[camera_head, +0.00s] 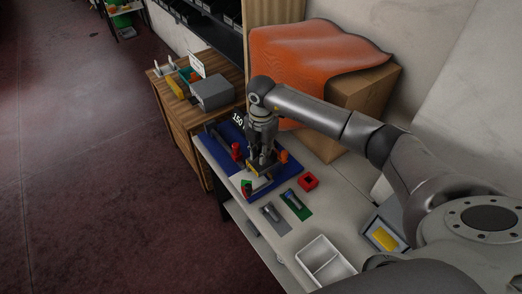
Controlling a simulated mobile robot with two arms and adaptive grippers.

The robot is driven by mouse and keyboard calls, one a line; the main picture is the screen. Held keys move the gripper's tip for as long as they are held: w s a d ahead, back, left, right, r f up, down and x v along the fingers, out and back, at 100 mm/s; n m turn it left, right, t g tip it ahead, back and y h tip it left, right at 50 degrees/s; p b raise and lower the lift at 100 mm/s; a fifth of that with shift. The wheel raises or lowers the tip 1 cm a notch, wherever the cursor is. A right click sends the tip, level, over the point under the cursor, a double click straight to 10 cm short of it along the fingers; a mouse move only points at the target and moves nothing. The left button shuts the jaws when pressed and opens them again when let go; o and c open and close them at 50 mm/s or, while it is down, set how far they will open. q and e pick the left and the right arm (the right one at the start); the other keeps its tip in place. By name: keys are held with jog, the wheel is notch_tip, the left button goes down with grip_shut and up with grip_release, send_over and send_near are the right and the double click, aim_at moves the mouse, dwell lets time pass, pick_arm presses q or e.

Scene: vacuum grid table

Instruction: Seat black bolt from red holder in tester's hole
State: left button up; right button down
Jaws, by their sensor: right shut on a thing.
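My right gripper (262,165) reaches down over the blue tester (222,131) on the white table, fingers pointing down. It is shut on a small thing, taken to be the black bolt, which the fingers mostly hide. The red holder (308,181) is a small red square with a dark middle, standing on the table to the right of the tester, apart from the gripper. The tester's hole is hidden, and I cannot tell whether the bolt touches it. My left gripper is not in view.
A green plate (297,206) and a grey plate (275,219) lie in front of the tester. A white two-part tray (325,262) and a grey bin with a yellow piece (384,239) stand nearer. A cardboard box (362,94) under an orange cloth (305,55) stands behind.

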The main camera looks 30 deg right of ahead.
jog(key=shift+f+b, duration=0.6)
jog(key=shift+f, duration=0.4)
jog(key=shift+r, duration=0.25)
jog(key=shift+r+p, duration=1.65)
jog(key=shift+r, duration=0.15)
dwell(0.5)
jog(key=shift+f+b, duration=1.25)
jog(key=shift+f, duration=0.75)
jog(key=c, duration=1.3)
grip_release()
